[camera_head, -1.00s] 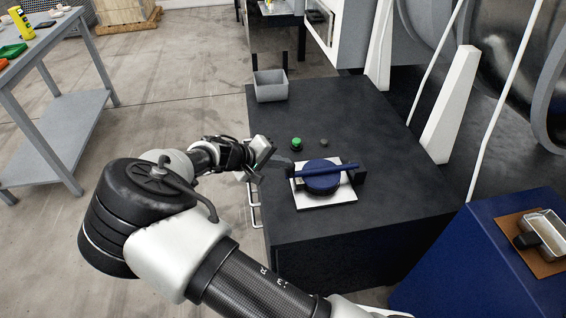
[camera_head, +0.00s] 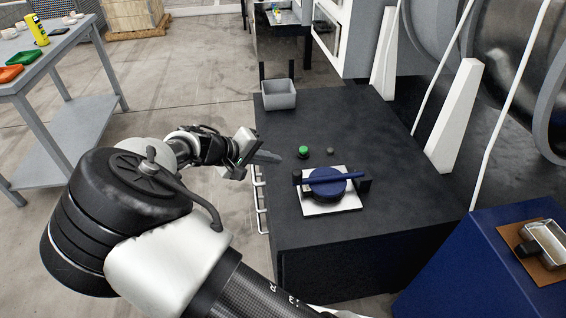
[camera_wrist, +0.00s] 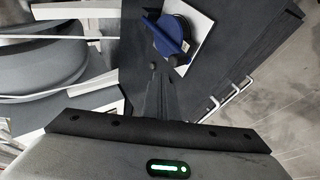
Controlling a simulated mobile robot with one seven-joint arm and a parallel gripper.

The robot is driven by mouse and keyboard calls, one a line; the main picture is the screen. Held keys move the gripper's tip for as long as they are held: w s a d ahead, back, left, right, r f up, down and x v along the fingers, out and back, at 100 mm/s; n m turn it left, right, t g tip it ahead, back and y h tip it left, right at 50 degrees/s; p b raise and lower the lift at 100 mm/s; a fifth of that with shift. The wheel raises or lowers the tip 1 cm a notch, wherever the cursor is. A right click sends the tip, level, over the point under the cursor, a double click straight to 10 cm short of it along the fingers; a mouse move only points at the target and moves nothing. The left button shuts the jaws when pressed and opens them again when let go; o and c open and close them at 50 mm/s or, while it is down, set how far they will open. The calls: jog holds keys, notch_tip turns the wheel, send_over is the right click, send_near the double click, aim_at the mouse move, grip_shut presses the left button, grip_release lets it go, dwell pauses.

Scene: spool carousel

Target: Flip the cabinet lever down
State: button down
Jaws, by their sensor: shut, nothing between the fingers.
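A dark blue lever bar (camera_head: 338,178) lies across a round blue base (camera_head: 326,191) on a white plate (camera_head: 346,204), fixed on top of the black cabinet (camera_head: 270,130). The bar lies nearly level in the head view, with black blocks at both ends. My gripper (camera_head: 272,157) is shut and empty, above the cabinet's left edge. It is left of the lever and apart from it. In the wrist view, the blue lever (camera_wrist: 168,36) and its white plate (camera_wrist: 201,32) are beyond my closed fingers (camera_wrist: 160,75).
A green button (camera_head: 303,151) and a small dark knob (camera_head: 330,151) sit behind the lever. A grey bin (camera_head: 279,95) stands at the cabinet's back left. White rails (camera_head: 262,205) line the cabinet's left side.

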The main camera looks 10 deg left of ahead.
jog(key=shift+v, duration=1)
jog(key=s+d+r+m+g+y+p, duration=0.25)
jog(key=d+r, duration=0.35)
jog(key=d, duration=0.3)
jog(key=s+d+r+m+g+y+p, duration=0.1)
jog(key=d+r+m+g+p, duration=0.2)
jog(key=d+r, duration=0.5)
jog(key=s+d+r+m+t+y+p, duration=0.1)
jog(key=s+d+r, duration=0.6)
jog(key=s, duration=0.2)
jog(key=s+d+r+m+t+y+p, duration=0.1)
jog(key=s+d+r+t+y+p, duration=0.1)
jog(key=s+d+r, duration=0.6)
jog(key=s, duration=0.2)
jog(key=shift+s+d+r+m, duration=0.2)
jog(key=shift+s+r+m, duration=0.1)
jog(key=shift+m, duration=0.05)
